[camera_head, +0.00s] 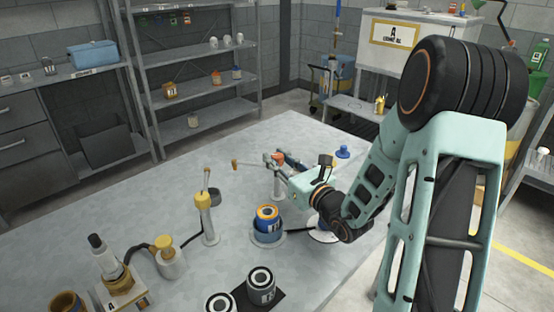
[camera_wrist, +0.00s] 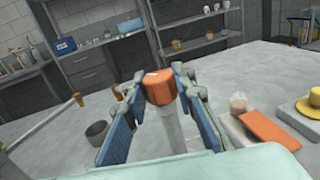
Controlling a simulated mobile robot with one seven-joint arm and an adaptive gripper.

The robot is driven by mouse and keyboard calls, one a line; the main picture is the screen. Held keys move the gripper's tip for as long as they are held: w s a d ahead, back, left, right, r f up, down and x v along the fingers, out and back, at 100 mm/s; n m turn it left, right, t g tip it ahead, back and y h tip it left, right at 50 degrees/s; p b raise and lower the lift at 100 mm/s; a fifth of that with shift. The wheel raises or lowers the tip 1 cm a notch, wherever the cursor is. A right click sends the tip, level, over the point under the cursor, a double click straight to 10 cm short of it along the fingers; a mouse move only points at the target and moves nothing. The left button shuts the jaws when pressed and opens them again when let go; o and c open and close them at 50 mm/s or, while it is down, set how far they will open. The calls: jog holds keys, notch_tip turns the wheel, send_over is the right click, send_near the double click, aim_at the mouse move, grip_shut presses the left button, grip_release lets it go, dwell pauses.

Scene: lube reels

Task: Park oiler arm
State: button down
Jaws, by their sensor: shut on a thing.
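My gripper (camera_head: 279,162) reaches over the middle of the grey table. In the wrist view its blue-padded fingers (camera_wrist: 160,100) are on both sides of an orange knob (camera_wrist: 159,86) on top of a pale upright post (camera_wrist: 172,126), and are shut on it. In the head view the orange knob (camera_head: 279,157) shows just beyond my wrist. A thin arm with a brass-coloured tip (camera_head: 235,164) extends left from near the knob. It seems to be the oiler arm; my fingers partly hide where it joins the post.
A blue and orange can (camera_head: 267,222) stands in front of my wrist. A yellow-collared post (camera_head: 206,215) stands left of it. A yellow-capped bottle (camera_head: 170,260) and dark cans (camera_head: 261,287) are nearer. An orange block (camera_wrist: 270,130) lies right of the knob.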

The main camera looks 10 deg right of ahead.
jog(key=c, duration=1.6)
grip_release()
jog(key=v, duration=0.7)
jog(key=shift+s, duration=0.25)
